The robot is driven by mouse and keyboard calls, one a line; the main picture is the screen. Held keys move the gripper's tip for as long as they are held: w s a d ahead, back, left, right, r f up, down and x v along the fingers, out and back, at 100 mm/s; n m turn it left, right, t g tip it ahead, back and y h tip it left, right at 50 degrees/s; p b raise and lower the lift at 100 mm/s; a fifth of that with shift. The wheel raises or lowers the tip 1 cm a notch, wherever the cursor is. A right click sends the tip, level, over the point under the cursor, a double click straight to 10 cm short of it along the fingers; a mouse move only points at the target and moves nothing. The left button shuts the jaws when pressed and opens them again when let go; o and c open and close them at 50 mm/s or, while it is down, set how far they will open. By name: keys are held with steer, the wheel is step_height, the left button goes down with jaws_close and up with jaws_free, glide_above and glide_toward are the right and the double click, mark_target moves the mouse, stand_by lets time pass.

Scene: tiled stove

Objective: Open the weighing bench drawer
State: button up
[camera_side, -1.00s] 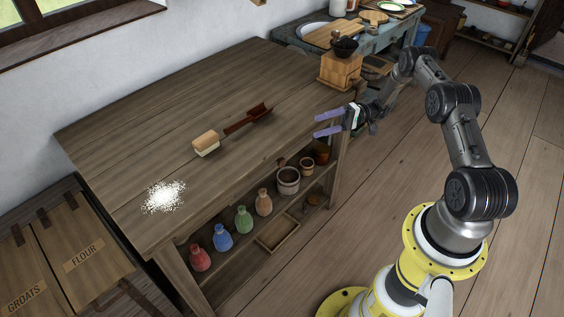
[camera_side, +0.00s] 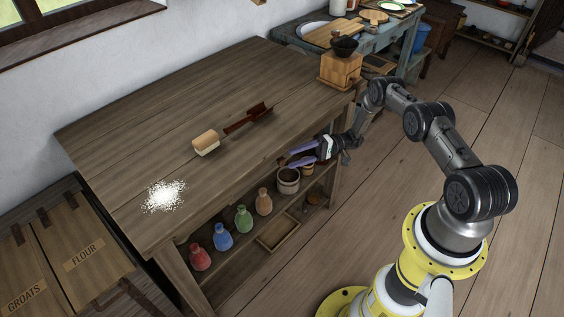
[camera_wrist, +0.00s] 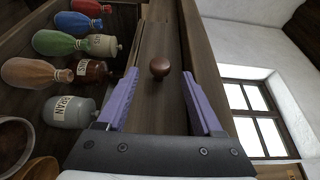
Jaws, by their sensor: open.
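The wooden weighing bench (camera_side: 180,110) stands against the wall in the side view. Its drawer front (camera_wrist: 160,95) shows in the wrist view with a round brown knob (camera_wrist: 160,67) on it. The drawer looks shut. My gripper (camera_side: 297,155) is at the bench's front edge near its right end. In the wrist view my gripper (camera_wrist: 158,88) has its two purple fingers open, one on each side of the knob. The knob shows between and a little beyond the fingertips, and nothing is held. In the side view the knob is hidden or too small to tell.
The floor to the right is clear.

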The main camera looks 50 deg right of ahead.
mark_target(282, 162)
steer(key=shift+x, duration=2.7)
steer(key=shift+c, duration=0.3)
jaws_close()
